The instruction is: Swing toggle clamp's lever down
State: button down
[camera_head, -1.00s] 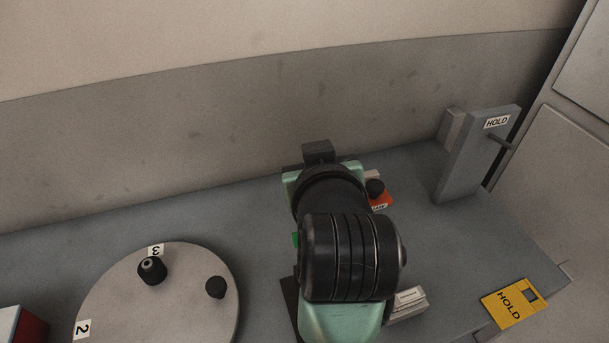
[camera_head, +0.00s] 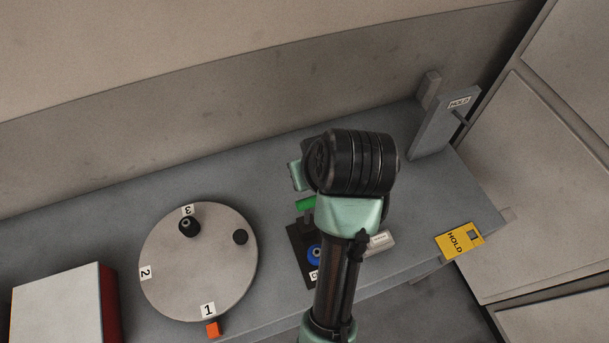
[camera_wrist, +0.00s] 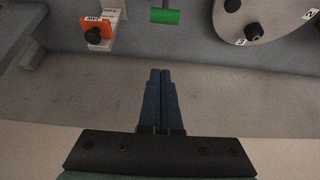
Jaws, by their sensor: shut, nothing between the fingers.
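The toggle clamp's lever shows as a green grip (camera_head: 305,203), just left of my arm, above a dark base plate (camera_head: 299,262). In the wrist view the green grip (camera_wrist: 165,17) lies crosswise at the top edge, on a grey stem that is cut off. My gripper (camera_wrist: 160,72) has its two blue fingers shut together and empty. Its tips point at the grip and are apart from it, with a gap in the picture. In the head view my arm hides the fingers and part of the clamp. The lever's exact angle cannot be told.
A round disc (camera_head: 185,275) with numbered labels and black knobs stands left of the clamp. A blue round part (camera_head: 315,252) sits on the base plate. An orange block with a black knob (camera_wrist: 95,36) is beside the grip. A HOLD post (camera_head: 440,125) and yellow HOLD tag (camera_head: 452,246) are right.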

jog(key=shift+s, duration=0.1)
dwell(0.3)
jog(key=p, duration=0.3)
send_over(307, 213)
jog(key=w, duration=0.2)
jog(key=shift+f, duration=4.6)
jog(key=shift+s+a, duration=0.1)
jog(key=shift+a, duration=0.05)
jog(key=shift+f, duration=0.15)
